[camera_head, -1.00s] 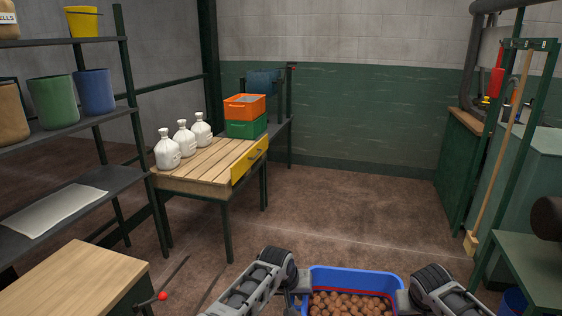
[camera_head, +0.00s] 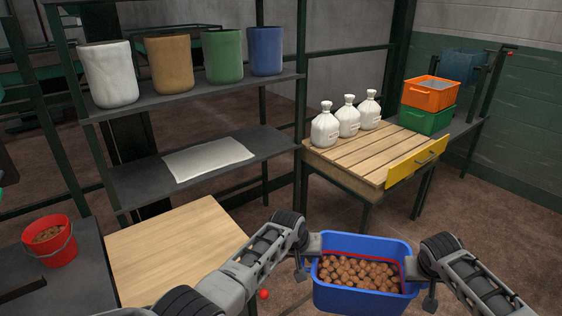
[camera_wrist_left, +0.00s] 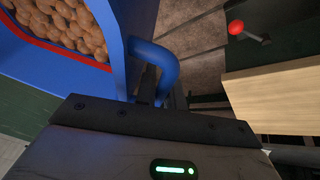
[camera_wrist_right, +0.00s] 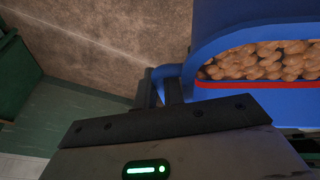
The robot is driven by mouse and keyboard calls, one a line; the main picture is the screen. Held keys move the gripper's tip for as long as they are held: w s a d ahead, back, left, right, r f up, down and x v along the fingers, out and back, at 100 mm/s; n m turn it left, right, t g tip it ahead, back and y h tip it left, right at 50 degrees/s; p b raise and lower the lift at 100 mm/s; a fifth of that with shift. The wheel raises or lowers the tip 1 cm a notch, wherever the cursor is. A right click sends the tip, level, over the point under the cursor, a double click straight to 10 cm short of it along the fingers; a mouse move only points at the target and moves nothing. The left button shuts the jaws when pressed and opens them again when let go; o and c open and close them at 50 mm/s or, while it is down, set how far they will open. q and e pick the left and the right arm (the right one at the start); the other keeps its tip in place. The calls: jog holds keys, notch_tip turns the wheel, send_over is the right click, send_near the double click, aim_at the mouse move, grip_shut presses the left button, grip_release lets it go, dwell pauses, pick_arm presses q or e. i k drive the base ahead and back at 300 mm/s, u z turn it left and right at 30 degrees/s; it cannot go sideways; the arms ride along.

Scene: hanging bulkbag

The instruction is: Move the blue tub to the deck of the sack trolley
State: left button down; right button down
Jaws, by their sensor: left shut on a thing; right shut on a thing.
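The blue tub (camera_head: 365,301) is at the bottom middle of the head view, roughly level. It holds many brown lumps and has a red line round its inside. My left gripper (camera_head: 312,252) is shut on the tub's left-hand handle, which shows as a blue loop in the left wrist view (camera_wrist_left: 166,66). My right gripper (camera_head: 426,266) is shut on the opposite handle, seen in the right wrist view (camera_wrist_right: 168,78). The tub hangs between both arms; what is beneath it is hidden. I cannot make out the sack trolley in these views.
A wooden-topped bench (camera_head: 175,245) with a red-knobbed lever (camera_head: 264,294) is left of the tub. A slatted table (camera_head: 375,153) with white jugs stands ahead. A shelf rack (camera_head: 210,165) stands behind the bench; a red bucket (camera_head: 50,242) is far left. Floor at right is open.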

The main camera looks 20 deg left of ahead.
aim_at(176, 247)
jog(key=u, duration=0.95)
jog(key=i, duration=0.85)
jog(key=u, duration=0.7)
